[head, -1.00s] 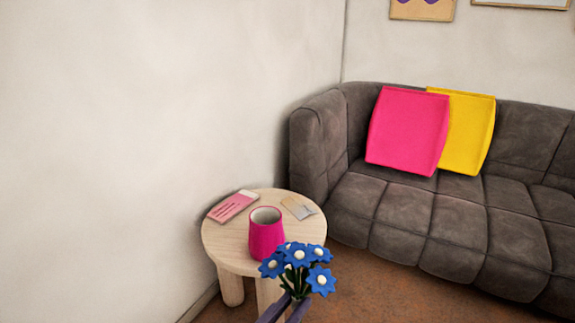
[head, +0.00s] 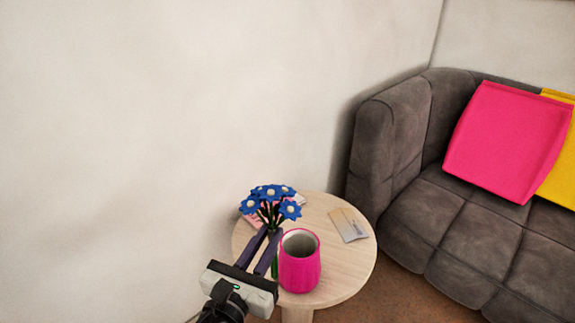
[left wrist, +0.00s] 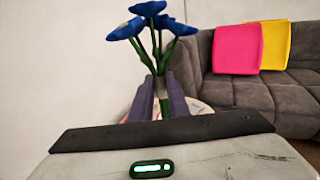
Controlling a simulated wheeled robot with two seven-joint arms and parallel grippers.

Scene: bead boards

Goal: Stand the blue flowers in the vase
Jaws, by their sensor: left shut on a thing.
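The blue flowers (head: 270,197) are a bunch with white centres and green stems. My left gripper (head: 272,240) is shut on their stems and holds them upright, blooms above the fingers. They also show in the left wrist view (left wrist: 150,20), with the stems between the fingers (left wrist: 164,98). The pink vase (head: 299,268) stands upright on the round table, its open mouth facing up and dark inside. In the head view the flowers and gripper are just left of the vase, outside its mouth. The lower stems are partly hidden by the gripper and vase. My right gripper is not in view.
The round wooden table (head: 350,268) has a card (head: 348,225) right of the vase and a pink booklet (head: 249,220) mostly hidden behind the flowers. A grey sofa (head: 400,140) with pink (head: 508,140) and yellow cushions stands to the right. A plain wall is behind.

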